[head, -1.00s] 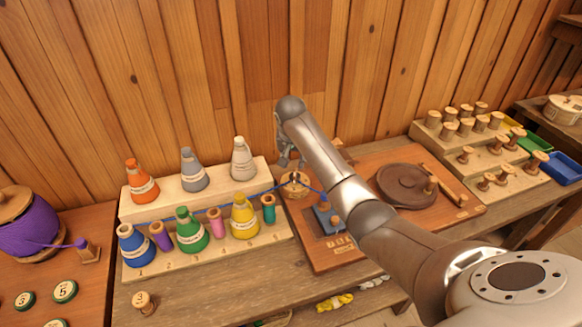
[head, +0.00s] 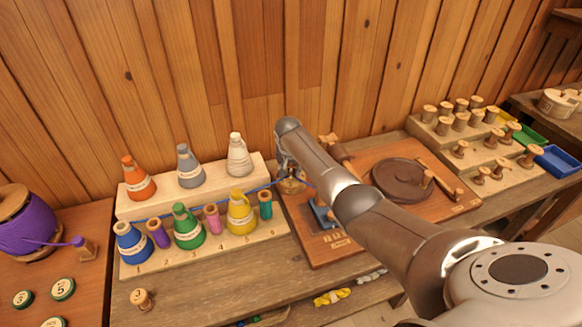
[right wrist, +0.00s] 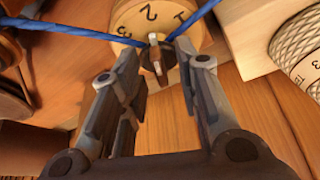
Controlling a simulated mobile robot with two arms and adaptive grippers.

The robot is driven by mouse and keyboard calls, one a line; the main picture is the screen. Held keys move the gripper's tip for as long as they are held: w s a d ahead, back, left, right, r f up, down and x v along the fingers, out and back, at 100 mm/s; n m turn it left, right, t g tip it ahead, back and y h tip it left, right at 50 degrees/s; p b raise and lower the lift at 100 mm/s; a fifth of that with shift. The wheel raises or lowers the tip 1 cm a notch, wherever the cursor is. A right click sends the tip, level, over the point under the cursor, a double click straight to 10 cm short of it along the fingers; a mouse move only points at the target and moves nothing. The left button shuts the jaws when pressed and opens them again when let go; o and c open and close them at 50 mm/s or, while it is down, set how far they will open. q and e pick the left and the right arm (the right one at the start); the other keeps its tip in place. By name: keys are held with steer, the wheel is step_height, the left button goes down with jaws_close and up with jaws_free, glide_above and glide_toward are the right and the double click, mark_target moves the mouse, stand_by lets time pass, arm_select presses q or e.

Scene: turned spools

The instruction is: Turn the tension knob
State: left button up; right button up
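The tension knob is a round wooden dial (right wrist: 160,18) with black numbers and a dark central grip piece (right wrist: 157,60), seen at the top of the right wrist view. Blue thread (right wrist: 70,31) runs to it from both sides. In the head view the dial (head: 291,187) sits at the left of the wooden machine board, partly hidden by my right gripper (head: 287,172). In the right wrist view my right gripper (right wrist: 155,58) is open, its fingertips on either side of the grip piece, with gaps visible. My left gripper is out of view.
A rack (head: 200,256) of coloured thread cones stands left of the dial. A brown turntable (head: 402,180) lies right of it on the board. A knurled cylinder (right wrist: 300,45) is close at the right in the wrist view. Stepped racks of spools stand at the far right.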

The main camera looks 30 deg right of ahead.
steer(key=c, duration=0.6)
jaws_close()
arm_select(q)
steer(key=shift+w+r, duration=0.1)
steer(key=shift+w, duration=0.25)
